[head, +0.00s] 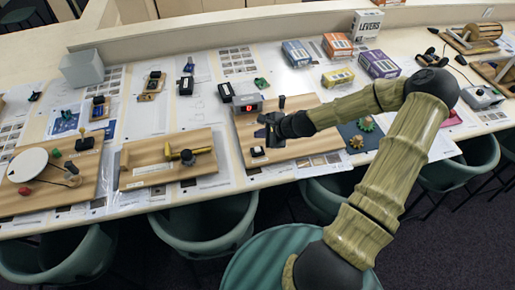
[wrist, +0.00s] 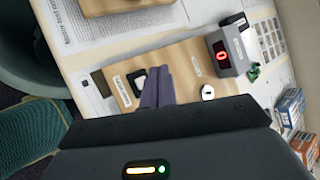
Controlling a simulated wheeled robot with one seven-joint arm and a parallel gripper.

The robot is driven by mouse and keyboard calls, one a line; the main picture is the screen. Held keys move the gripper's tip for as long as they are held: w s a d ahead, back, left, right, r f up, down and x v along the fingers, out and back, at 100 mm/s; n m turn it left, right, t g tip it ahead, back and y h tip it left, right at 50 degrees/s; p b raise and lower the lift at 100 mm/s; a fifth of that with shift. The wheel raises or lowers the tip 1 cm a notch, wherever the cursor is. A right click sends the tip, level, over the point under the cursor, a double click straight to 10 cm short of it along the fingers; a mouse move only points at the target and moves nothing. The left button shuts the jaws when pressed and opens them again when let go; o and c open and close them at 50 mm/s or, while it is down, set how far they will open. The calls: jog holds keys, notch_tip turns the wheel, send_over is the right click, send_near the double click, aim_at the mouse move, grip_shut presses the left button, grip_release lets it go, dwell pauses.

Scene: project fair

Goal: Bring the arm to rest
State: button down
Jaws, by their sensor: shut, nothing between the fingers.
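My gripper (head: 268,130) is at the end of my raised arm, above the wooden board (head: 312,153) in the middle of the table. Its fingers (wrist: 157,88) show in the wrist view, close together with nothing between them. Under and around the gripper, the board carries a box with a red lit digit (head: 247,104), a dark post (head: 282,102) and a small black-and-white switch (head: 258,151). The box with the red digit also shows in the wrist view (wrist: 229,52). The arm hides part of the board's right side.
Boxes, among them a purple one (head: 379,64) and a white "LEVERS" box (head: 367,24), stand behind the arm. Left are a board with a brass piece (head: 168,164) and one with a white disc (head: 27,164). Green chairs (head: 205,222) line the table's front edge.

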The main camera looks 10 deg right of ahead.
dwell(0.3)
jog(key=s+a+r+n+g+h, duration=0.1)
jog(key=s+a+n+g+h, duration=0.25)
jog(key=s+n, duration=0.5)
jog(key=s+d+r+n+h+b, duration=0.1)
jog(key=s+d+r+n+h, duration=0.1)
jog(key=s+r+n, duration=0.8)
notch_tip(320, 180, up, 3)
jog(key=shift+s+d+f+g+h, duration=0.15)
jog(key=shift+s+d+g+h, duration=0.2)
jog(key=shift+s, duration=0.45)
jog(key=shift+a, duration=0.1)
